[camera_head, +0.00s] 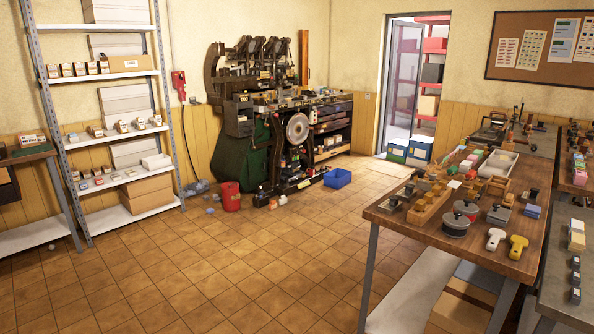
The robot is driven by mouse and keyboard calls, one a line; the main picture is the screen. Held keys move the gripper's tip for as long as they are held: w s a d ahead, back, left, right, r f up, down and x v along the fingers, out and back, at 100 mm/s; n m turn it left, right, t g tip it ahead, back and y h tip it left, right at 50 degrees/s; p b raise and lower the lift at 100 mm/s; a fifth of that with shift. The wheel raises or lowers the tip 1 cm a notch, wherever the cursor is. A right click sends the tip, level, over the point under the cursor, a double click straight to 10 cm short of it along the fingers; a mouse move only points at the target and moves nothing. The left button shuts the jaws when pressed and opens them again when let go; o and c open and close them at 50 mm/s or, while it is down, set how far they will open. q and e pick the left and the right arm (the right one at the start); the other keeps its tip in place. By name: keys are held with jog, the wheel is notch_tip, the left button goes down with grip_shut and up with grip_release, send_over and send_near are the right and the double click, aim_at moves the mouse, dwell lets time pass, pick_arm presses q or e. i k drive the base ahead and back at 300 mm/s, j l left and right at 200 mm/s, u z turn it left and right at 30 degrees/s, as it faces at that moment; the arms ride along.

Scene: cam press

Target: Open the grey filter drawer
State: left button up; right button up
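The cam press machine (298,128) stands against the back wall, with a large round wheel on its front. A dark grey box-like part (239,118) sits on its left side; I cannot tell from here whether this is the grey filter drawer. Stacked dark drawers or shelves (332,127) show on the machine's right side, too small to make out in detail. No open drawer can be made out clearly. Neither of my grippers is in view.
Open tiled floor (215,265) lies before the machine. A red bucket (230,196) and a blue crate (337,178) stand near its base, with small loose items. A wooden table (405,212) with tools fills the right. Metal shelving (160,60) stands left. A doorway is behind right.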

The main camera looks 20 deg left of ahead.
aim_at(293, 166)
jog(key=i+j+u, duration=0.3)
jog(key=i, duration=0.3)
jog(key=i+u, duration=0.3)
jog(key=i, duration=0.25)
jog(key=i+u, duration=0.35)
jog(key=i, duration=0.55)
jog(key=i+l+u, duration=0.1)
jog(key=i+u, duration=0.25)
jog(key=i, duration=0.5)
jog(key=i+z, duration=0.35)
jog(key=i, duration=0.2)
jog(key=i+j+z, duration=0.1)
jog(key=i+z, duration=0.3)
jog(key=i, duration=0.15)
jog(key=i+z, duration=0.45)
jog(key=i, duration=0.8)
